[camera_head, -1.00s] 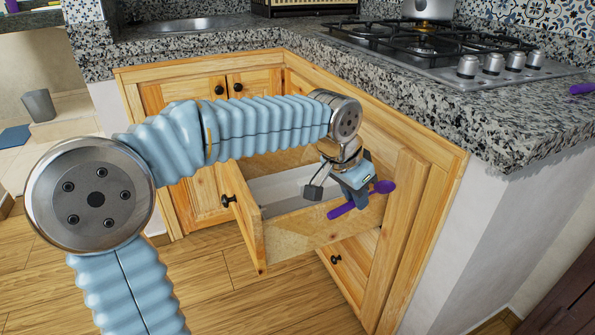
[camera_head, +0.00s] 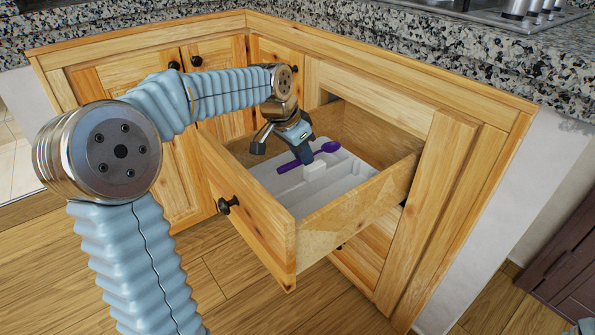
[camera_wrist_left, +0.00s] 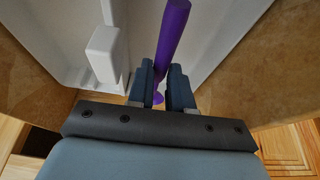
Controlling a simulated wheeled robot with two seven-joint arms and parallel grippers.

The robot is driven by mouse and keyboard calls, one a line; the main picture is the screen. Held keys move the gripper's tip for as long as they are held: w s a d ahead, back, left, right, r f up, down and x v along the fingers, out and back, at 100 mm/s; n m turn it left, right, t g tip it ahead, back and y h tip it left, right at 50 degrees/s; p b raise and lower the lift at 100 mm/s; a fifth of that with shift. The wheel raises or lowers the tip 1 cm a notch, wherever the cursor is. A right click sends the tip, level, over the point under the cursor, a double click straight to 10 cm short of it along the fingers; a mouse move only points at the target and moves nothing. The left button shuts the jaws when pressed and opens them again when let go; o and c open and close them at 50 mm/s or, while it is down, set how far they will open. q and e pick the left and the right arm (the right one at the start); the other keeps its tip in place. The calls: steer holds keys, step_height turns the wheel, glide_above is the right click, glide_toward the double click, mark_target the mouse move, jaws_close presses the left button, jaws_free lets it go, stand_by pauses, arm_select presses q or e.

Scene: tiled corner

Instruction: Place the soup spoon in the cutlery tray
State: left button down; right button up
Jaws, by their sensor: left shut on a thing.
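The soup spoon (camera_head: 292,167) is purple. My left gripper (camera_head: 304,156) is shut on it and holds it over the cutlery tray, with its bowl to the right in the head view. In the left wrist view the spoon (camera_wrist_left: 173,35) runs up the picture from between the fingertips (camera_wrist_left: 161,84). The cutlery tray (camera_head: 350,172) is white with several compartments and lies inside the open wooden drawer. I cannot tell whether the spoon touches the tray. The tray (camera_wrist_left: 225,25) also fills much of the wrist view. My right gripper is not in view.
The drawer front (camera_head: 243,208) with its dark knob (camera_head: 228,205) stands out from the corner cabinet. The drawer's side wall (camera_head: 362,206) rises around the tray. A granite counter (camera_head: 420,52) overhangs behind. The wooden floor (camera_head: 240,295) in front is clear.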

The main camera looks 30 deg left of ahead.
mark_target(298, 177)
arm_select(q)
steer(key=f+b, duration=0.1)
steer(key=a+f+b, duration=0.1)
steer(key=f, duration=0.1)
steer(key=f+b, duration=0.1)
steer(key=shift+w+a+f, duration=0.2)
steer(key=shift+a, duration=0.05)
steer(key=shift+f, duration=0.2)
steer(key=shift+f+b, duration=0.1)
steer(key=shift+b, duration=0.2)
steer(key=shift+f, duration=0.15)
steer(key=c, duration=1)
jaws_free()
steer(key=shift+r, duration=0.45)
steer(key=p+v, duration=0.3)
steer(key=v, duration=0.8)
steer(key=shift+s+r, duration=0.15)
steer(key=shift+r, duration=0.15)
